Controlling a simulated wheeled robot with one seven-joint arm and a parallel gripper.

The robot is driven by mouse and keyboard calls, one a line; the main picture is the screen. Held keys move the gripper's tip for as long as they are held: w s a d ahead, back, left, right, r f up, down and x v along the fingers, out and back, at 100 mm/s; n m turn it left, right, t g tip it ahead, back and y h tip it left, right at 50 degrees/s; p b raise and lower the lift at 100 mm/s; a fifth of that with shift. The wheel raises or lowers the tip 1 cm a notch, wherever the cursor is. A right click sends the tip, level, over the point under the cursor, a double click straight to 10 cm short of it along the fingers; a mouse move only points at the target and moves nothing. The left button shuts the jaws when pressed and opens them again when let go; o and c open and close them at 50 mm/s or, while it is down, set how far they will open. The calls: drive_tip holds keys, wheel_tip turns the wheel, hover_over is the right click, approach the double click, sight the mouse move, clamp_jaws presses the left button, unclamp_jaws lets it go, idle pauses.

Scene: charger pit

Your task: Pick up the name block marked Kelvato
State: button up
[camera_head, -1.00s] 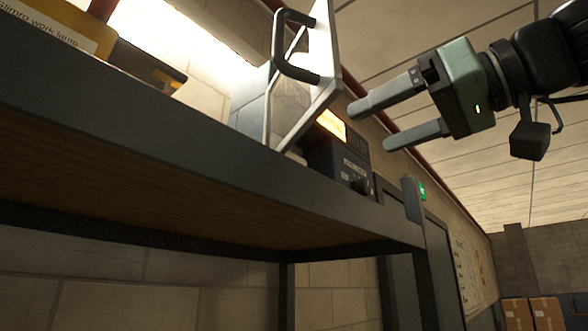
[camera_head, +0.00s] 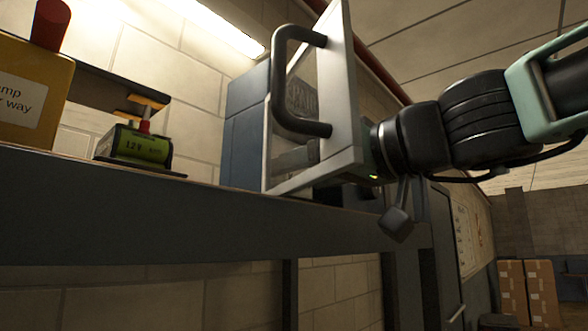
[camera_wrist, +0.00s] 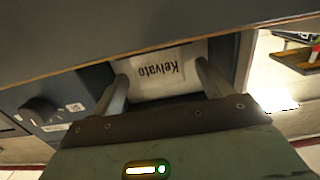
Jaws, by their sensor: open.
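The name block marked Kelvato (camera_wrist: 156,86) is pale with dark lettering, upside down in the wrist view. It sits in a dark recess beneath a wide edge. My gripper (camera_wrist: 161,72) is open, with one finger on each side of the block; I cannot tell whether either finger touches it. In the head view, my gripper is largely hidden behind a framed clear door (camera_head: 345,95) with a dark handle (camera_head: 282,80), and grey finger shapes show faintly through the pane.
A shelf edge (camera_head: 200,218) runs below the door. A green-display device (camera_head: 140,147) and a yellow box (camera_head: 30,95) stand at left. A dark knob (camera_wrist: 40,109) is left of my gripper in the wrist view. Cardboard boxes (camera_head: 527,290) stand far right.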

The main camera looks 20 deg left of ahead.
drive_tip(key=shift+p+x, duration=0.5)
drive_tip(key=shift+x, duration=0.8)
drive_tip(key=c, duration=1.1)
drive_tip(key=shift+o, duration=0.2)
drive_tip(key=shift+r, duration=0.15)
